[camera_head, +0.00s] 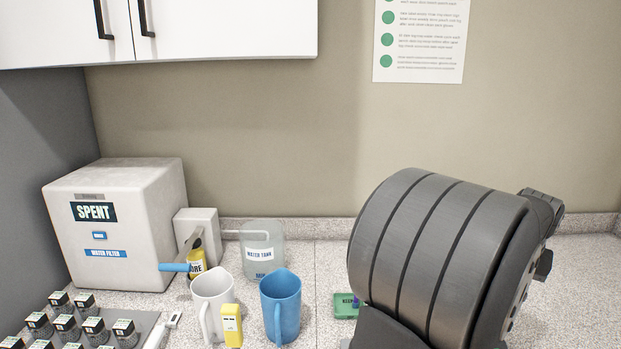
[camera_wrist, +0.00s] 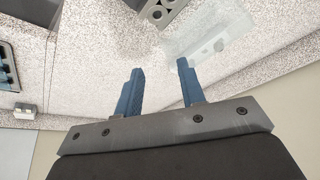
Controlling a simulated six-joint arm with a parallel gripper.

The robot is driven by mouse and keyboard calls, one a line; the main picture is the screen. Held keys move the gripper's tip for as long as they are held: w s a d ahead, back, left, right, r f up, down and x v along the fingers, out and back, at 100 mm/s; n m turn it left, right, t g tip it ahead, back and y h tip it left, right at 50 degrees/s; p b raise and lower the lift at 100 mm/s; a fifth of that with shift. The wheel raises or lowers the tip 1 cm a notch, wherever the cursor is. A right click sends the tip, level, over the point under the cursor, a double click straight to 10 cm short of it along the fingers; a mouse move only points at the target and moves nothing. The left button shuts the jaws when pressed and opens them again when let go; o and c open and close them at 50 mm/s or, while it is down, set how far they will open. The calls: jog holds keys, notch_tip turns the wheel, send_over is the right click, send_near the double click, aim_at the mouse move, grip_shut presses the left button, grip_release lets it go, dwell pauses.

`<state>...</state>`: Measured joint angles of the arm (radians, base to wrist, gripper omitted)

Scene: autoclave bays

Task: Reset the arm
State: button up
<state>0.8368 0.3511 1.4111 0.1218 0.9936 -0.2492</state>
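My gripper (camera_wrist: 158,82) shows in the wrist view with its two blue fingers apart. The gap between them is empty, with only speckled counter behind it. I cannot make out the gripper in the head view, where a large dark grey part of my arm fills the lower right.
The head view shows a white SPENT box (camera_head: 120,220), a clear water tank jug (camera_head: 262,240), a white jug (camera_head: 212,300), a blue jug (camera_head: 281,305), a yellow item (camera_head: 232,325), a green KEEP item (camera_head: 345,306) and several dark jars at left. A translucent container (camera_wrist: 208,30) lies beyond the fingers.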

jog(key=s+d+m, duration=0.2)
jog(key=s+d, duration=0.2)
jog(key=s, duration=0.6)
jog(key=w+a+f, duration=0.1)
jog(key=w+f, duration=0.2)
jog(key=w, duration=0.3)
jog(key=shift+a+f, duration=0.2)
jog(key=shift+f, duration=0.2)
